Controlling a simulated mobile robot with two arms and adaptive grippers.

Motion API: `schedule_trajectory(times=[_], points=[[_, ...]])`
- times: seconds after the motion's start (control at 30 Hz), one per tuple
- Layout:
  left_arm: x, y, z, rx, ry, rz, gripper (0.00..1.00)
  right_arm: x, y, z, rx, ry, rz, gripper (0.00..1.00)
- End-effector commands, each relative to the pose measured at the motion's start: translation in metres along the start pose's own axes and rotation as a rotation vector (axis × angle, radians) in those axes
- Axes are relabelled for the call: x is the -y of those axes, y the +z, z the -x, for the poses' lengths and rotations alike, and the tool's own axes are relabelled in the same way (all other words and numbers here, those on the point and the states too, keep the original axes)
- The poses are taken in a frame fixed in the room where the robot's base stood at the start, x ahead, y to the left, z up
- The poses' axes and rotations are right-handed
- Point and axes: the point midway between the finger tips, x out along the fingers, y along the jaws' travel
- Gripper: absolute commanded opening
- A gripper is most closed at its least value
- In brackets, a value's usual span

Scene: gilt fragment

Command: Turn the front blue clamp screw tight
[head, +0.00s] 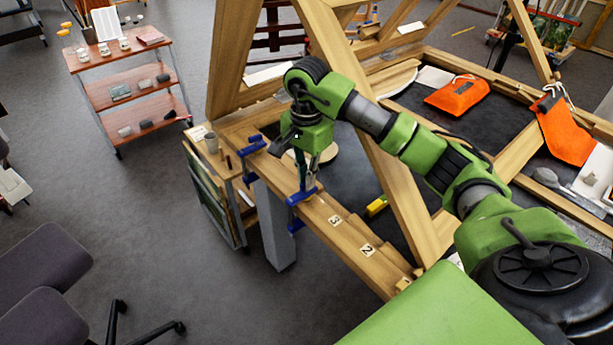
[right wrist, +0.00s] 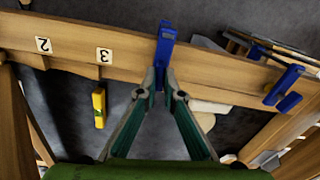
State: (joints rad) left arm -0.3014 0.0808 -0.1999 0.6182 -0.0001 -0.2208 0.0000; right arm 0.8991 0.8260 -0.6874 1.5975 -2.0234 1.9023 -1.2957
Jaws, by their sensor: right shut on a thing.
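The front blue clamp (head: 295,223) sits on the long wooden beam (head: 325,232), beside the plate marked 3. In the right wrist view the same clamp (right wrist: 167,38) reaches across the beam towards the fingertips. My right gripper (head: 304,188) points down over the clamp. In the right wrist view its fingers (right wrist: 163,84) come together at the clamp's near end, shut on its screw. The screw is mostly hidden by the fingertips, so how far it is turned cannot be told. My left gripper is not in view.
A second blue clamp (head: 252,146) sits further back on the beam. Wooden trestle legs rise around my right arm. A yellow level (head: 377,206) lies inside the frame. Orange pouches (head: 457,95) lie at right. Open floor is at left, near a shelf cart (head: 128,88).

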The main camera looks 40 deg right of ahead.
Motion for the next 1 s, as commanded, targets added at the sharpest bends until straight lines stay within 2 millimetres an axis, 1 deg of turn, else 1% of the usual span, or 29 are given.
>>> schedule_trajectory(times=[0.17, 0.37, 0.57, 1.0], points=[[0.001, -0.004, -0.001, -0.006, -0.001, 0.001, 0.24, 0.0, -0.001, 0.0, -0.001, 0.0, -0.026, 0.0], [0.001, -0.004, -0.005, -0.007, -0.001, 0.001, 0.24, 0.0, -0.001, 0.0, -0.002, 0.0, -0.119, 0.0], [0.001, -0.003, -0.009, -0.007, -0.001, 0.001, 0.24, 0.001, -0.001, 0.0, -0.002, -0.002, -0.281, 0.0], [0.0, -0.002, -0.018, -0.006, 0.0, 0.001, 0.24, 0.0, -0.001, 0.0, -0.002, -0.002, -0.698, 0.0]])
